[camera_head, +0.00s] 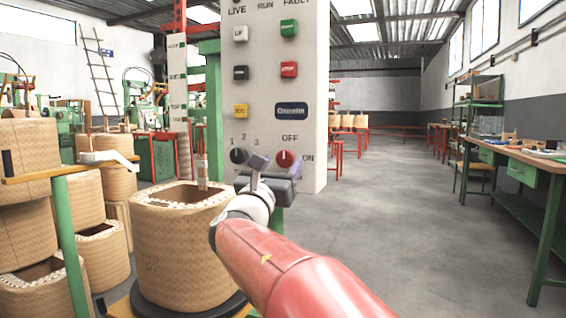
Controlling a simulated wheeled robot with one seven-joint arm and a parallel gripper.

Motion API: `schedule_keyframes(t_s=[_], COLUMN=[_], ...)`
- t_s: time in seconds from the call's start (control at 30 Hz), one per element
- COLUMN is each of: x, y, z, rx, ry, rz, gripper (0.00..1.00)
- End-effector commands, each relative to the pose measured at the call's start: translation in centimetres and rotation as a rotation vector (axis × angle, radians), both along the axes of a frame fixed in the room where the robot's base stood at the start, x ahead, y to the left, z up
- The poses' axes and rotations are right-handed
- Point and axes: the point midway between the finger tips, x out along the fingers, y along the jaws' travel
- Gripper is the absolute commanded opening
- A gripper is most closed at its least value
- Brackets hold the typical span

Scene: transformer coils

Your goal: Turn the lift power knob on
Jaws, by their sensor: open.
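The control panel (265,95) is a tall pale board with labelled buttons in front of me. A round red knob (284,158) sits low on its right side, with "OFF" printed above it and "ON" to its lower right. A black knob (238,156) marked with numbers is to its left. My gripper (275,165) is open in front of the panel, just below and around the red knob in the picture. One finger shows left of the knob, the other at its lower right. I cannot tell whether either touches it. The gripper hides the panel's lower part.
A large tan coil (175,250) stands below the panel on a dark round base. More coils (85,215) are stacked at the left behind a green post (72,245) with a yellow bar. Green workbenches (530,165) line the right wall. The grey floor between is clear.

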Motion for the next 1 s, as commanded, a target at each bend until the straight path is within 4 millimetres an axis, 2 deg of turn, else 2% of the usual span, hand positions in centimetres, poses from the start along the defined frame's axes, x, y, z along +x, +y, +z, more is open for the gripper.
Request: schedule_keyframes(t_s=[0.13, 0.43, 0.77, 1.0], x=[1.03, 1.22, 1.20, 1.22], y=[-0.41, -0.49, -0.48, -0.45], z=[0.48, 0.51, 0.51, 0.43], rx=[0.001, 0.002, 0.002, 0.022], ry=[0.000, 0.000, 0.000, -0.007], rz=[-0.001, 0.001, 0.001, 0.001], gripper=[0.59, 0.58, 0.15, 0.15])
